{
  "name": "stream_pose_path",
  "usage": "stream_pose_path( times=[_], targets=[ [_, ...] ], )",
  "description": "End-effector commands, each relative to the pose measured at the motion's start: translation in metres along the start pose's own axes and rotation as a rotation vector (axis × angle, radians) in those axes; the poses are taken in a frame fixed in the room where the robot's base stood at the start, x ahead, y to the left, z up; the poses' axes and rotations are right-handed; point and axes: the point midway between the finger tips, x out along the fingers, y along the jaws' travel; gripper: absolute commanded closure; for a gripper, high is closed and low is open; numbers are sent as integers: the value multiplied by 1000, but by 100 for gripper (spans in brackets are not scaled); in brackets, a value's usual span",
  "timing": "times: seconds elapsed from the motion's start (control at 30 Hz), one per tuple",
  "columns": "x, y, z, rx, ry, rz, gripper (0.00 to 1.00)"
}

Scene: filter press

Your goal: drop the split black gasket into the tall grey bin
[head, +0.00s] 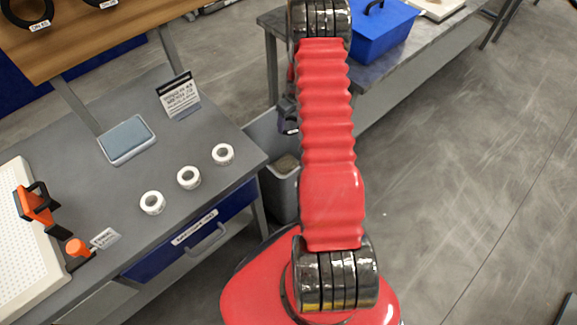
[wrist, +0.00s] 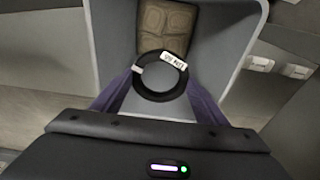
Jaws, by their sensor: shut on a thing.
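A black ring gasket (wrist: 158,97) with a white label on its upper right hangs in my gripper (wrist: 160,77) in the wrist view. The two purple-grey fingers are shut on it from the left and right. A small pale mark shows on its left side; I cannot tell whether that is the split. The tall grey bin (wrist: 231,48) lies below, and the gasket appears over its open mouth. In the head view the bin (head: 284,198) stands on the floor between the two benches, partly hidden by my red arm. The gasket cannot be made out there.
A tan, padded-looking thing (wrist: 167,27) lies inside the bin. On the left bench are white tape rolls (head: 189,177), a grey-blue pad (head: 126,138), a sign (head: 178,96) and an orange tool (head: 36,203). A blue box (head: 382,32) stands on the back bench. The right floor is clear.

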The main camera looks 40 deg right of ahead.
Motion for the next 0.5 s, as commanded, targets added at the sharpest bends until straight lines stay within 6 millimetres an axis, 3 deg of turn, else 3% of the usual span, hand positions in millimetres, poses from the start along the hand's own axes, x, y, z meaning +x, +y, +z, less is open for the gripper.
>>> stream_pose_path(
  times=[0.5],
  targets=[
    [47, -1, 7, -1, -1, -2, 55]
  ],
)
